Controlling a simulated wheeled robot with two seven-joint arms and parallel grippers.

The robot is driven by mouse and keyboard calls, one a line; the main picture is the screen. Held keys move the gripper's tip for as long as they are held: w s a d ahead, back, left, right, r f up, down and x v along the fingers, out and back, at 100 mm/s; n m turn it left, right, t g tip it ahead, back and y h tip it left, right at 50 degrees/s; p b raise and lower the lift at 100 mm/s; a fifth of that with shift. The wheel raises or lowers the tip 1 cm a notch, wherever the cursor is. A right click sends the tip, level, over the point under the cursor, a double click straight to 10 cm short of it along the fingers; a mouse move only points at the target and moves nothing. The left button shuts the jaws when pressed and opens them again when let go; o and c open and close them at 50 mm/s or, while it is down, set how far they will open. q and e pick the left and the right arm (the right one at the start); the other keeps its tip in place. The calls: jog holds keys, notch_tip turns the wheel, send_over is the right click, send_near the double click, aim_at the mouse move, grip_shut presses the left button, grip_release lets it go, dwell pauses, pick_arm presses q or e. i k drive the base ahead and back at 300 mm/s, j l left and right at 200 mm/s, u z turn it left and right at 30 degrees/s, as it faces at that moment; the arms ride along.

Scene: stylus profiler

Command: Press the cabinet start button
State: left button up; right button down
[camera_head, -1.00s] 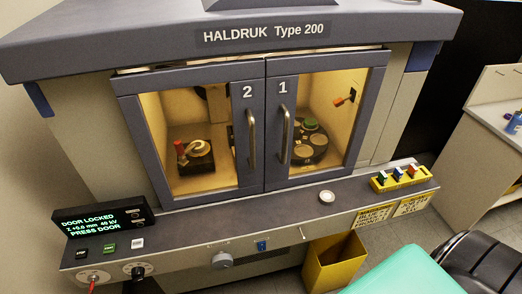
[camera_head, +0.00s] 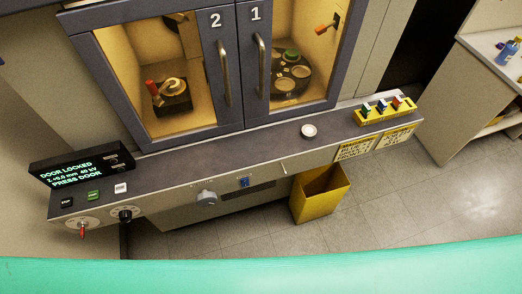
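The cabinet's control ledge (camera_head: 210,150) runs below two glazed doors, marked 2 (camera_head: 190,75) and 1 (camera_head: 290,60), both closed. At its left end a display (camera_head: 80,170) reads DOOR LOCKED and PRESS DOOR in green. In front of the display sit a black button (camera_head: 67,202), a green button (camera_head: 94,195) that looks like the start button, and a white button (camera_head: 120,188). Their labels are too small to read surely. Neither of my grippers shows in the view.
A round white dish (camera_head: 308,131) and a yellow holder (camera_head: 372,117) with small coloured items sit on the ledge's right part. A red-tipped switch (camera_head: 83,231) and black knob (camera_head: 126,215) are on the front. A yellow bin (camera_head: 320,192) stands below. A green surface spans the bottom edge.

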aim_at(92, 195)
jog(key=u, duration=1.6)
